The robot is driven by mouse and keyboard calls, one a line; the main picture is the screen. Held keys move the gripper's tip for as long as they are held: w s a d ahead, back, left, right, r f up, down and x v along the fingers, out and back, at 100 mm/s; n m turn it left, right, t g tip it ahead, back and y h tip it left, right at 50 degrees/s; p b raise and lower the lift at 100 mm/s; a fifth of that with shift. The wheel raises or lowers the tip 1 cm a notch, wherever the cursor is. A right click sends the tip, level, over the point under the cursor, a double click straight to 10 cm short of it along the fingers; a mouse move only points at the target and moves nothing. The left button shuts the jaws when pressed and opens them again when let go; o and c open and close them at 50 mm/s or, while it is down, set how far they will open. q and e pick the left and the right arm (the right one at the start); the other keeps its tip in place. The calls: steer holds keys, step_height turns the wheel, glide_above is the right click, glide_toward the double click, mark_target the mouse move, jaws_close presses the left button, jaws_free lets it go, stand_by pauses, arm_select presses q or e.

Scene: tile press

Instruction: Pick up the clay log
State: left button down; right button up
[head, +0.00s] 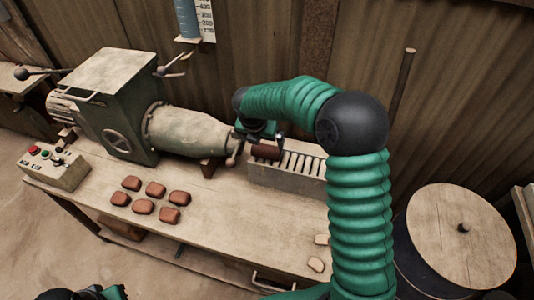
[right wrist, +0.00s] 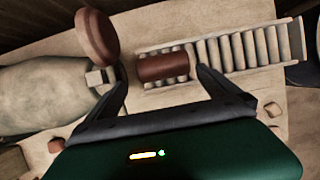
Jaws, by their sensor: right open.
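The clay log (head: 265,151) is a short brown cylinder on the near-left end of the roller rack (head: 284,177), beside the press nozzle. In the right wrist view the log (right wrist: 163,67) lies between the spread fingers of my right gripper (right wrist: 161,78). My right gripper (head: 261,134) is open at the log in the head view; whether the fingers touch it I cannot tell. Part of my left arm shows at the bottom left, but its fingers do not.
The grey-green press (head: 188,130) stands left of the rack. Several brown clay tiles (head: 143,206) lie on the table (head: 225,225) in front. A control box (head: 55,168) is at the left edge. A round-topped drum (head: 460,235) stands at right. A brown disc (right wrist: 96,37) is near the left finger in the wrist view.

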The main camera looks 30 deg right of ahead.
mark_target(266, 147)
steer(key=shift+w+f, duration=0.15)
steer(key=shift+f, duration=0.4)
steer(key=shift+w+f, duration=0.15)
steer(key=shift+f, duration=0.4)
steer(key=d+f, duration=0.1)
steer(key=w+d+f, duration=0.1)
steer(key=f, duration=0.1)
steer(key=d+f, duration=0.1)
steer(key=f, duration=0.1)
steer(key=shift+w+d+f+b, duration=0.15)
steer(key=shift+d+f+b, duration=0.15)
steer(key=shift+b, duration=0.1)
steer(key=shift+a+r, duration=0.25)
steer(key=shift+a, duration=0.05)
steer(key=shift+a+r, duration=0.2)
steer(key=shift+a, duration=0.1)
steer(key=c, duration=0.5)
steer(key=shift+d+f, duration=0.1)
steer(key=shift+d, duration=0.15)
steer(key=c, duration=1.1)
